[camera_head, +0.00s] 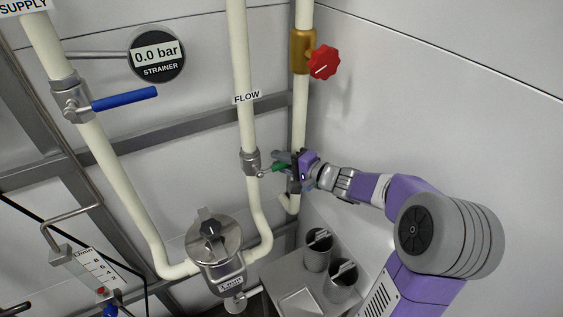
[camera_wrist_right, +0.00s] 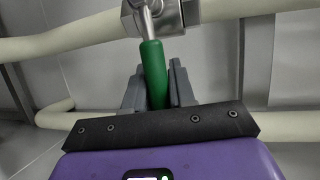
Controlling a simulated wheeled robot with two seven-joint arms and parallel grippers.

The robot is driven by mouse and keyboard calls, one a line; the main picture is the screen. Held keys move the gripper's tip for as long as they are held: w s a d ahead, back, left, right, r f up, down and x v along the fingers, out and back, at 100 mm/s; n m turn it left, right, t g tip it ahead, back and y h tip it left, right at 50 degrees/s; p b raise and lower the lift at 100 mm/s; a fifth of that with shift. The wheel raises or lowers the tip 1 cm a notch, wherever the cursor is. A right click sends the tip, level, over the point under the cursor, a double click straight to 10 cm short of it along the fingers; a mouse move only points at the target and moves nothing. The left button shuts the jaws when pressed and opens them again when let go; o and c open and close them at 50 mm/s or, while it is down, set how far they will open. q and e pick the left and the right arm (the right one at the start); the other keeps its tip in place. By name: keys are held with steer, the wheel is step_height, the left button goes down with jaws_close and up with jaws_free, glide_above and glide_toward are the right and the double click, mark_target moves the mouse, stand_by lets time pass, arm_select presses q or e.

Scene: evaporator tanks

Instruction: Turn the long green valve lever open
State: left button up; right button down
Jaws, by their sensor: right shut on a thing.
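The green valve lever (camera_head: 279,168) sticks out to the right from a metal valve (camera_head: 251,161) on the pipe labelled FLOW in the head view. In the right wrist view the green lever (camera_wrist_right: 154,75) runs down from the valve (camera_wrist_right: 160,15) into my gripper. My right gripper (camera_head: 284,164) is shut on the lever, with its grey fingers (camera_wrist_right: 156,92) on either side of the green grip. The lever's far end is hidden behind the gripper's dark edge. My left gripper is not in view.
A blue lever (camera_head: 124,100) sits on the supply pipe, and a red knob (camera_head: 323,62) on the brass fitting at right. Below stand a metal strainer (camera_head: 214,240) and two metal cups (camera_head: 318,250) close under my right arm.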

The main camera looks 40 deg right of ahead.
steer(key=shift+a+r+n+g+h+b, duration=0.2)
steer(key=shift+r+n+h+b, duration=0.25)
steer(key=shift+r+n, duration=0.3)
steer(key=shift+a+r+n+g+h+b, duration=0.15)
steer(key=shift+r+n+g+h+b, duration=0.3)
steer(key=shift+r+n, duration=0.35)
steer(key=shift+a+r+n+g+h+b, duration=0.15)
steer(key=shift+r+n+h+b, duration=0.4)
steer(key=shift+n, duration=0.3)
steer(key=c, duration=1)
jaws_free()
steer(key=shift+c, duration=0.2)
